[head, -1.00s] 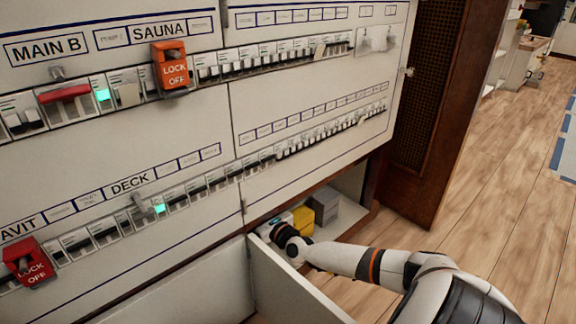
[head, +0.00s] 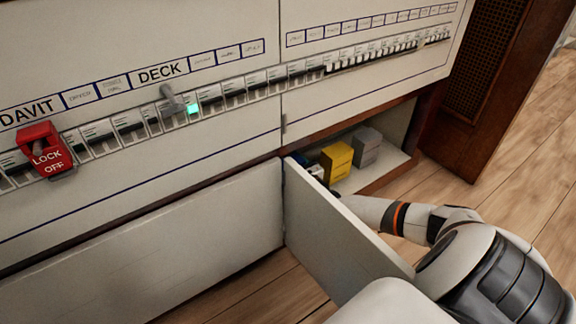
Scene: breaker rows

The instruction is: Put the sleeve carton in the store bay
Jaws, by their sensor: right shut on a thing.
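The store bay (head: 398,160) is a low open compartment under the panel at centre right, with a hinged door (head: 335,240) standing open. My right arm reaches behind this door into the bay. My right gripper (head: 317,172) is mostly hidden by the door; only a small pale part shows near the door's top edge. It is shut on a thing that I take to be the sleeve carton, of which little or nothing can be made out. Whether it touches the bay floor cannot be told. My left gripper is not in view.
A yellow box (head: 337,161) and a grey box (head: 366,147) stand side by side in the bay. Breaker rows run above, with a red lock-off tag (head: 45,150) at left. A dark wooden post (head: 470,130) bounds the bay's right. Wood floor is clear at right.

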